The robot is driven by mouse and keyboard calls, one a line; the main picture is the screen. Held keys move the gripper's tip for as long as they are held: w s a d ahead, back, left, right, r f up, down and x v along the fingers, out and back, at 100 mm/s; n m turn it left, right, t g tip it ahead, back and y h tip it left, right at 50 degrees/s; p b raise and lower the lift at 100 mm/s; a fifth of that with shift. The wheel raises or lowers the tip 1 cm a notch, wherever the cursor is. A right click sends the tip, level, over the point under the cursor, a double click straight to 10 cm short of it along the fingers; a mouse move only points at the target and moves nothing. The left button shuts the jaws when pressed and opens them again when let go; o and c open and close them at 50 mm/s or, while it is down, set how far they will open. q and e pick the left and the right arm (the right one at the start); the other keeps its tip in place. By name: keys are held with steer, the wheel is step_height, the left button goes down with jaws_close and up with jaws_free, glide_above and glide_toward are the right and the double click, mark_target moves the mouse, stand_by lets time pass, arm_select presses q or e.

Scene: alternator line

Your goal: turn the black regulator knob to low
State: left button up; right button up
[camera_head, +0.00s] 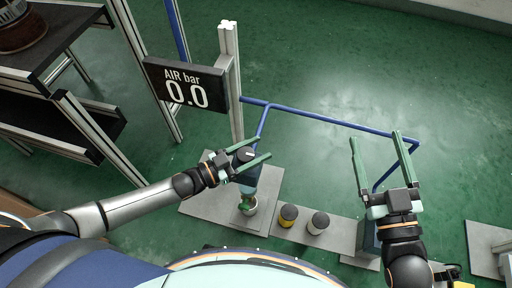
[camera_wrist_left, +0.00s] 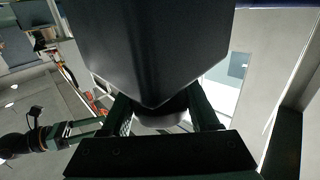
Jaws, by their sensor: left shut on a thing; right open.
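I cannot tell for sure which part that shape is. My right gripper (camera_head: 376,138) is open and empty, away to the right.
A black display (camera_head: 187,85) reading "AIR bar 0.0" hangs on an aluminium post (camera_head: 234,75). Blue pipe (camera_head: 330,121) runs behind the regulator. Two small capped cylinders, yellow-banded (camera_head: 288,215) and grey (camera_head: 318,222), stand right of it. Dark shelves (camera_head: 55,110) stand at the left.

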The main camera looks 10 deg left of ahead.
steer(key=shift+f, duration=0.35)
arm_select(q)
steer(key=o, duration=1.3)
steer(key=shift+o, duration=0.2)
steer(key=shift+s+a, duration=0.2)
steer(key=shift+a, duration=0.1)
steer(key=p+v, duration=0.2)
steer(key=v, duration=0.9)
steer(key=shift+s+a, duration=0.2)
steer(key=shift+s, duration=0.15)
arm_select(e)
step_height(320, 180, down, 11)
steer(key=s+m+g+h, duration=0.1)
steer(key=m+g+h, duration=0.1)
steer(key=g, duration=0.2)
steer(key=shift+s+d+r+g, duration=0.2)
steer(key=shift+s+g, duration=0.05)
steer(key=shift+g, duration=0.15)
